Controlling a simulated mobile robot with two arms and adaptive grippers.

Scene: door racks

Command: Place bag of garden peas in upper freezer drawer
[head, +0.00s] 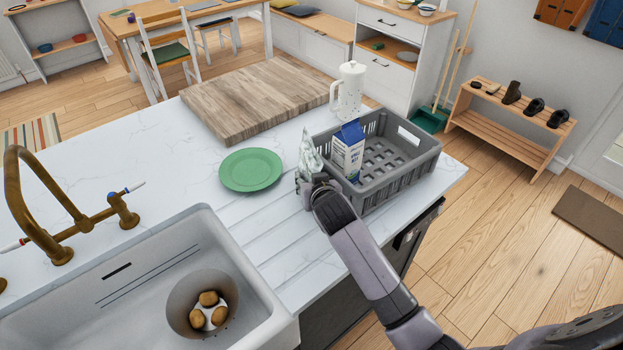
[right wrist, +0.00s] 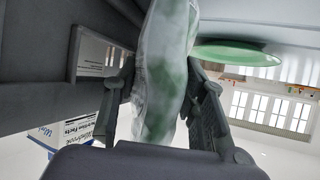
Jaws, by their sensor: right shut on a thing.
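The bag of garden peas (head: 309,153) is a crinkled, pale, see-through bag with green showing inside. It stands up at the left side of the grey crate (head: 405,181) on the white counter. My right gripper (head: 309,186) is shut on its lower part. In the right wrist view the bag (right wrist: 163,72) runs between the two fingers of the gripper (right wrist: 165,95). I cannot tell whether the bag touches the crate or the counter. No freezer drawer can be made out. My left gripper is not in view.
A blue-and-white carton (head: 346,154) stands in the crate. A green plate (head: 251,170) lies left of the bag. A wooden board (head: 260,98) and a white pot (head: 349,92) are behind.

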